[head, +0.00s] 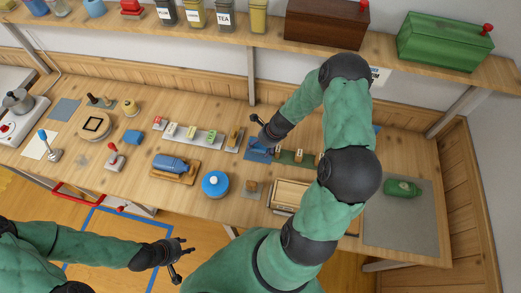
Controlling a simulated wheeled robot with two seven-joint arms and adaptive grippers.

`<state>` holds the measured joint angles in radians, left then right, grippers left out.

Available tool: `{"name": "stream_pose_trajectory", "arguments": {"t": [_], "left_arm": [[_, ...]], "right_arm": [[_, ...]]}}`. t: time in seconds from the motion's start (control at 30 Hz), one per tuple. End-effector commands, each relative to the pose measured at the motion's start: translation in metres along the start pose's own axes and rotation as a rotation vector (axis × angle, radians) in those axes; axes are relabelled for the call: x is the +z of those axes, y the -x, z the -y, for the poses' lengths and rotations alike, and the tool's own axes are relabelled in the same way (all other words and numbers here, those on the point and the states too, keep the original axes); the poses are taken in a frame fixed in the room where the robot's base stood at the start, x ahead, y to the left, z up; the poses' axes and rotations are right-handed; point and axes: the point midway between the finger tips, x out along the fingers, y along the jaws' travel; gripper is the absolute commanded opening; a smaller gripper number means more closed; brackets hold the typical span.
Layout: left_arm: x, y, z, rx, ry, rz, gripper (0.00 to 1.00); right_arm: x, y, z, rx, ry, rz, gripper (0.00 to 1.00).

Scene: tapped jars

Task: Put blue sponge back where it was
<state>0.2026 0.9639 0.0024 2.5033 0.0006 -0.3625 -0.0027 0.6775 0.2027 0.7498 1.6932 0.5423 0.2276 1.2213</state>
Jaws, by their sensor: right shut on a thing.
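My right gripper (257,130) is over the middle of the bench and is shut on a blue piece (263,143), which looks like the blue sponge. The fingers and hand cover part of it. It is over or on a flat blue mat (257,156); I cannot tell whether it touches. My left gripper (181,259) is open and empty, in front of the bench and low in the picture.
Label blocks stand on a grey strip (190,137) left of the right gripper. A shelf (230,38) with jars runs above.

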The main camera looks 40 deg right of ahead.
Motion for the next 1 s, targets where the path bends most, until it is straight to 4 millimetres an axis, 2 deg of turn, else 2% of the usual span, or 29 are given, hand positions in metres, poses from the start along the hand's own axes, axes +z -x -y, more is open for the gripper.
{"name": "stream_pose_trajectory", "arguments": {"t": [0.07,0.27,0.67,0.7,0.77,1.0], "left_arm": [[0.0,-0.002,0.001,0.0,0.0,0.0,0.4],[-0.001,-0.014,0.005,0.0,0.0,0.0,0.4],[-0.001,-0.015,0.005,0.0,0.0,0.0,0.4],[-0.001,-0.015,0.005,0.0,0.0,0.0,0.4],[-0.001,-0.015,0.005,0.0,0.0,0.0,0.4],[-0.001,-0.015,0.005,0.0,0.0,0.0,0.4]], "right_arm": [[-0.004,-0.008,0.005,0.001,-0.001,-0.001,0.48],[-0.015,-0.033,0.004,0.001,-0.002,-0.001,0.48],[-0.016,-0.037,0.004,0.0,-0.001,0.0,0.48],[-0.016,-0.036,0.004,0.0,-0.001,0.0,0.83],[-0.016,-0.036,0.004,0.0,-0.001,0.0,0.98],[-0.016,-0.036,0.004,0.0,-0.001,0.0,0.98]]}}
